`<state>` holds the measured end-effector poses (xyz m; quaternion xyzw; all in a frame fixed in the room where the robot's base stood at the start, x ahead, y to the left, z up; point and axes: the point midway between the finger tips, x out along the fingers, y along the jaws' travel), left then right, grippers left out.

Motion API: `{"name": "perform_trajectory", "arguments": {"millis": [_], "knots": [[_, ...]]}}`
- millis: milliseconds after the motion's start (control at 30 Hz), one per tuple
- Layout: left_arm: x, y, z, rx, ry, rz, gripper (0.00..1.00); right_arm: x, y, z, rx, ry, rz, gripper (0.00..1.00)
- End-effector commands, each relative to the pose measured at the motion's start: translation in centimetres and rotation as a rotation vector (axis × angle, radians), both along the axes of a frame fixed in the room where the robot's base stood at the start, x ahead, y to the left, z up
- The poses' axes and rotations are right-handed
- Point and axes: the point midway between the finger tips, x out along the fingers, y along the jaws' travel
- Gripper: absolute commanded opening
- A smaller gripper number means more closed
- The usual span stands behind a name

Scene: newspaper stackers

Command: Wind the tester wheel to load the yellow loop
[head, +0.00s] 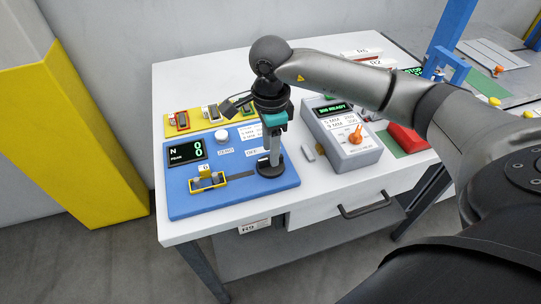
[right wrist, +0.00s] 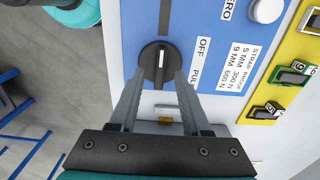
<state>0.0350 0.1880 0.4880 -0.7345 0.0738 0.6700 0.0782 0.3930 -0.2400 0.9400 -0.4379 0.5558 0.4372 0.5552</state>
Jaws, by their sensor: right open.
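The blue tester (head: 185,206) lies at the table's front left; its dark display (head: 187,150) reads N 0 and PEAK 0. The yellow loop (head: 222,175) sits around a small fixture at the tester's left part, with a dark strip running from it toward the wheel. The tester wheel (head: 264,171) is a round black knob with a white mark, also in the right wrist view (right wrist: 148,53). My right gripper (head: 271,158) points down at the wheel. Its open fingers (right wrist: 159,75) straddle the wheel's near edge; contact cannot be told. My left gripper is out of view.
A yellow tray (head: 178,128) with coloured loops lies behind the tester. A red object (head: 407,138) is further right. The front table strip is clear.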

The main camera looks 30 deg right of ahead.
Motion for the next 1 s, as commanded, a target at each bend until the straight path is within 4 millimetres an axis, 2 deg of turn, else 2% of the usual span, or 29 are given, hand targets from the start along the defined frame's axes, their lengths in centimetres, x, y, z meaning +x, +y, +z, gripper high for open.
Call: {"name": "perform_trajectory", "arguments": {"millis": [33,200,533,900,1000], "knots": [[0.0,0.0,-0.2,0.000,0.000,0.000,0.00,-0.1,0.0,-0.9,0.002,0.003,0.000,0.47],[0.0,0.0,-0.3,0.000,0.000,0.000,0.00,0.0,0.1,-2.3,0.001,0.002,0.001,0.47],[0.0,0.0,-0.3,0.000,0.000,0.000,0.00,0.0,0.1,-2.5,0.001,0.000,0.001,0.47],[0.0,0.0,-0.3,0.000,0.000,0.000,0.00,0.0,0.1,-2.5,0.001,0.000,0.001,0.06],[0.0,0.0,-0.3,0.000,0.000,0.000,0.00,0.0,0.1,-2.5,0.001,0.000,0.001,0.00]]}}
